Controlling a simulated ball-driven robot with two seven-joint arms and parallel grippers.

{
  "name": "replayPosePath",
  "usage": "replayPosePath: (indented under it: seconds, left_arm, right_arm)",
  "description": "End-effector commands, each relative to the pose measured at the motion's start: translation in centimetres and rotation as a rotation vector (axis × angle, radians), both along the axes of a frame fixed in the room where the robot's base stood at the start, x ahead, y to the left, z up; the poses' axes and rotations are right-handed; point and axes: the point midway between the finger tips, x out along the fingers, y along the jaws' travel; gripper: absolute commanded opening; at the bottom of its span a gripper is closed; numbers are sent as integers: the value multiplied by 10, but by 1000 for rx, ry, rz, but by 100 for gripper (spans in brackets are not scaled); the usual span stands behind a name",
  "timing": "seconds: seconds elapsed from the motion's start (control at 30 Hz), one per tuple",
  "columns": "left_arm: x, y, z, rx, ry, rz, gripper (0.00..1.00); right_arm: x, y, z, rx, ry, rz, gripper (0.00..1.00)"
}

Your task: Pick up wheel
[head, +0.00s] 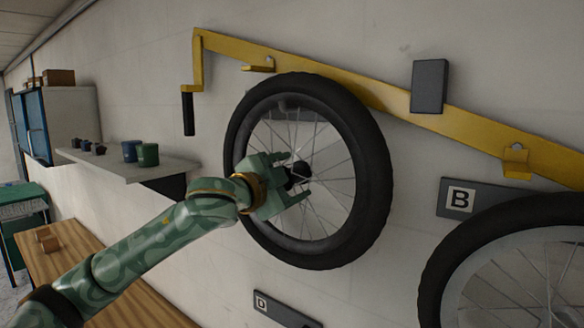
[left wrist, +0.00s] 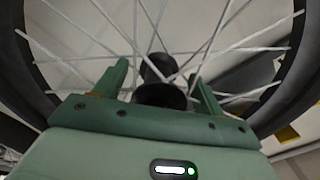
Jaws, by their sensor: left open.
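A spoked wheel with a black tyre (head: 374,170) hangs against the wall below a yellow rail. My left gripper (head: 297,176) is at the wheel's centre, with its two fingers open on either side of the black hub (head: 297,172). In the left wrist view the open fingers (left wrist: 160,82) stand on both sides of the dark hub (left wrist: 158,70), with spokes fanning out behind. I cannot tell whether the fingers touch the hub. My right gripper is not in view.
The yellow rail (head: 390,98) with hooks runs along the wall above. A second wheel (head: 440,270) is at the lower right, below a plate marked B (head: 490,200). A shelf (head: 120,162) with cups and a wooden bench (head: 75,262) are at the left.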

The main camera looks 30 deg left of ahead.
Motion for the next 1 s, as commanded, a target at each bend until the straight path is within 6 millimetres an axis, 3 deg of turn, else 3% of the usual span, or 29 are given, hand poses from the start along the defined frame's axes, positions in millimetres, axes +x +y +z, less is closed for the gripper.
replayPosePath:
  seconds: [0.27, 0.53, 1.0]
  left_arm:
    - [6, -1, -1, 1, 0, 0, 70]
    - [5, 0, -1, 0, 0, 0, 0]
    - [5, 0, 9, -1, -7, 0, 0]
  right_arm:
    - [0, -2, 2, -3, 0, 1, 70]
    - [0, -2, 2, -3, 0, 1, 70]
    - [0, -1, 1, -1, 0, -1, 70]
